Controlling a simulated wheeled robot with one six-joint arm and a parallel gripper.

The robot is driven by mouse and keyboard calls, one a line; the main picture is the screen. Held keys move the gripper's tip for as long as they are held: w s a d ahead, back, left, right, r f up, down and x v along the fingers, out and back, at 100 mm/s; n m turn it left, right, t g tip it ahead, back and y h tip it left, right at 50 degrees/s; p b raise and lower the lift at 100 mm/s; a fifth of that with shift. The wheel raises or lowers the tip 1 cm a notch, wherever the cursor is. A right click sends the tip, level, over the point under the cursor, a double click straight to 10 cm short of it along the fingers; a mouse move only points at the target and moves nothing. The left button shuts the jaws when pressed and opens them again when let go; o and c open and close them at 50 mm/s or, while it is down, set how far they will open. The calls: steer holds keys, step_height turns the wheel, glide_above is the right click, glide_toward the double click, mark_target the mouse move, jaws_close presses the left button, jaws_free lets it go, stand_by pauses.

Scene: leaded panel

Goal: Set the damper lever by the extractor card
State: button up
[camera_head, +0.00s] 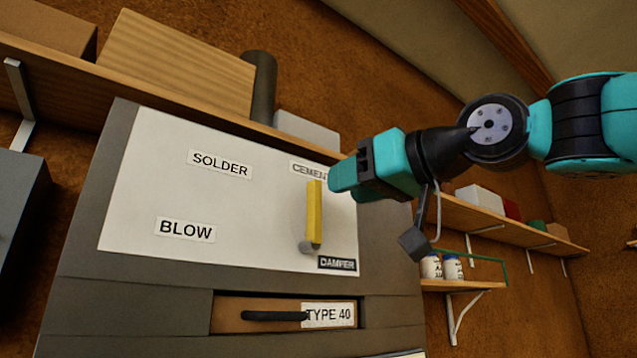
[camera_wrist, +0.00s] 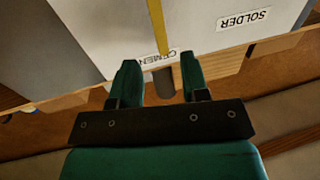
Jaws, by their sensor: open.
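The yellow damper lever (camera_head: 314,213) is on a white panel (camera_head: 145,220), its grey pivot low beside the DAMPER label (camera_head: 337,263). It points nearly straight up toward the CEMENT label (camera_head: 305,168), which is partly hidden by my gripper. The SOLDER label (camera_head: 220,163) is upper left and the BLOW label (camera_head: 186,229) lower left. My gripper (camera_head: 346,178) is open and empty, close to the right of the lever's upper end. In the wrist view, the lever (camera_wrist: 157,25) lies beyond the gap between my open fingers (camera_wrist: 159,80). I cannot make out an extractor card.
Below the panel is a drawer front with a dark handle (camera_head: 275,316) and a TYPE 40 label (camera_head: 328,315). A shelf with a wooden box (camera_head: 175,75) and a dark cylinder (camera_head: 263,88) is behind. Shelves with jars (camera_head: 452,267) stand at right.

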mark_target(318, 195)
steer(key=p+x, duration=0.2)
steer(key=x, duration=0.4)
steer(key=shift+w+a, duration=0.2)
steer(key=shift+a, duration=0.05)
steer(key=shift+c, duration=0.2)
jaws_close()
